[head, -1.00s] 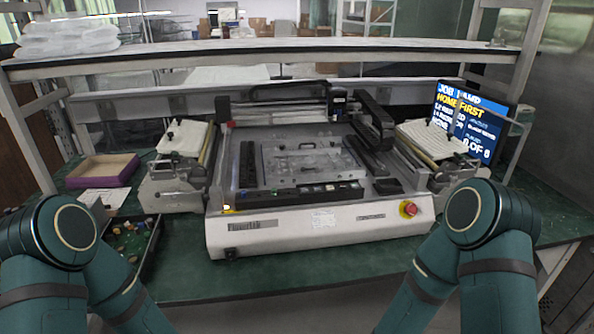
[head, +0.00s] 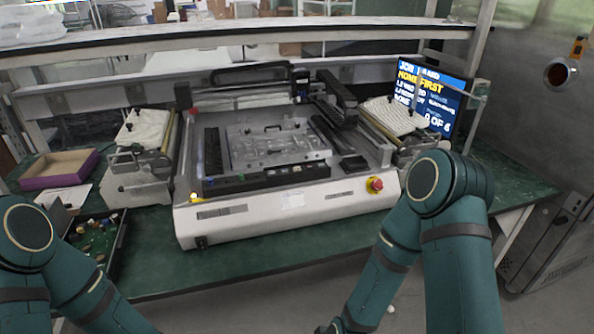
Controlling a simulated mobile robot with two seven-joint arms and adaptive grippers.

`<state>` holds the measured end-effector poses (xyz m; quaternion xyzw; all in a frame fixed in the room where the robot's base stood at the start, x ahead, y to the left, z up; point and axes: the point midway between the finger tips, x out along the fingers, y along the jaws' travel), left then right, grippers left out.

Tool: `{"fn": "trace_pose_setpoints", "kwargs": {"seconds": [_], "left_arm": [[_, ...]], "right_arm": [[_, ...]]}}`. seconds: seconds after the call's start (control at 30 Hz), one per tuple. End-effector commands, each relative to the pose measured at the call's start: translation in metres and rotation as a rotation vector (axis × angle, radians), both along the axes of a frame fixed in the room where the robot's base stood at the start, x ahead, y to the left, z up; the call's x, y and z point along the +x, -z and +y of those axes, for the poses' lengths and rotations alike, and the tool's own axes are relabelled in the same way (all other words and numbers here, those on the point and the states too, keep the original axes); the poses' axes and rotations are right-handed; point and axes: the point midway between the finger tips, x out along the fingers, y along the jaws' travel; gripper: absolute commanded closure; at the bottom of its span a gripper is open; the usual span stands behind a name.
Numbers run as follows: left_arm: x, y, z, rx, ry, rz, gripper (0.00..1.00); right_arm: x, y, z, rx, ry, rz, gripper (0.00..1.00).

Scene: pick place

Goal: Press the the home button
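A white benchtop machine (head: 290,205) stands on the green table. A dark control strip (head: 266,178) with small buttons runs along the front of its bed; I cannot tell which one is the home button. A red knob with a yellow base (head: 375,185) sits at the right of the front face, and a small yellow light (head: 195,197) glows at its left corner. A screen (head: 428,100) at the back right shows text including "HOME FIRST". My teal arms show at the lower left and lower right. Both grippers are outside the picture.
A shelf (head: 240,40) spans above the back of the table. A purple-edged box (head: 58,170) and a black tray of small parts (head: 92,245) lie at the left. Feeder units flank the machine on the left (head: 140,160) and right (head: 400,130). The green tabletop before the machine (head: 250,265) is clear.

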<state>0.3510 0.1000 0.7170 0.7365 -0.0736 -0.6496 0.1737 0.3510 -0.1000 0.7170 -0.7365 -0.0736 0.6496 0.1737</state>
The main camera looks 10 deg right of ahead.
Motion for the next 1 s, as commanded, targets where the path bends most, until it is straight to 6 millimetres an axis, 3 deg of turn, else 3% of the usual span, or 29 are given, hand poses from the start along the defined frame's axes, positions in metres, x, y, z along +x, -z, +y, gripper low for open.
{"fn": "trace_pose_setpoints", "kwargs": {"seconds": [0.03,0.17,0.2,1.0], "left_arm": [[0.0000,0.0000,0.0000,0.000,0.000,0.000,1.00],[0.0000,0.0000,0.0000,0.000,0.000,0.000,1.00],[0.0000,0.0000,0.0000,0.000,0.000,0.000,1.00],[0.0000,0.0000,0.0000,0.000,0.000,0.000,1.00]], "right_arm": [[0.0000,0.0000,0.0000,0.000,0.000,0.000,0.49],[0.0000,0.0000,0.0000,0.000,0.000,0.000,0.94],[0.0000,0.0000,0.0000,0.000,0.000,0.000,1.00],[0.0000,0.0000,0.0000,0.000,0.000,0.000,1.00]]}}
